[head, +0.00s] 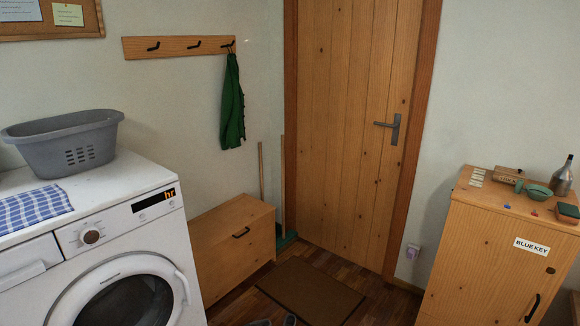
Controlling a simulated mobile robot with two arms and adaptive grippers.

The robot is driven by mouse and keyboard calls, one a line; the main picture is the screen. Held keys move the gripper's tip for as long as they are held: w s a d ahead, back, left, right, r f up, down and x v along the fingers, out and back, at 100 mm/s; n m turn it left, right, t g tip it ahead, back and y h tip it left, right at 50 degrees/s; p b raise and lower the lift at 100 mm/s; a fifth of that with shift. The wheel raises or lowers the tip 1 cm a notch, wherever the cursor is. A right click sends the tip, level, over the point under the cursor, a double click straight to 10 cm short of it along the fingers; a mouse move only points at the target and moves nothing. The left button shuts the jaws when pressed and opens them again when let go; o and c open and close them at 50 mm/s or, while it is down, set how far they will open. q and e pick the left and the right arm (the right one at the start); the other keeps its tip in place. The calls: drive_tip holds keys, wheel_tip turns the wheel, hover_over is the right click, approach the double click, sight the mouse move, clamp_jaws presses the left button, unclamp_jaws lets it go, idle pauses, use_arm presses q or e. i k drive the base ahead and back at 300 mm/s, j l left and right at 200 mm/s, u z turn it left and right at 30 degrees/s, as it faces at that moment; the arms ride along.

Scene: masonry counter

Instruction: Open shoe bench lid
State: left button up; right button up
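The shoe bench (230,262) is a low light-wood box against the back wall, between the washing machine and the door. Its top lid (222,222) looks shut and lies flat, with nothing on it. A dark handle (241,232) shows on the upper front face. The bench's left part is hidden behind the washing machine. Neither of my grippers is in view.
A white washing machine (120,220) with a grey basket (66,138) stands at the left. A brown mat (310,290) lies before the closed door (345,120). Broom sticks stand right of the bench. A wooden cabinet (485,270) with small items stands at the right.

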sight(211, 231)
drive_tip(key=i+l+u, duration=0.3)
drive_tip(key=i+u, duration=0.2)
drive_tip(key=i+l+u, duration=0.35)
drive_tip(key=u, duration=0.15)
drive_tip(key=i+l+u, duration=0.25)
drive_tip(key=l+u, duration=0.25)
drive_tip(key=l, duration=0.2)
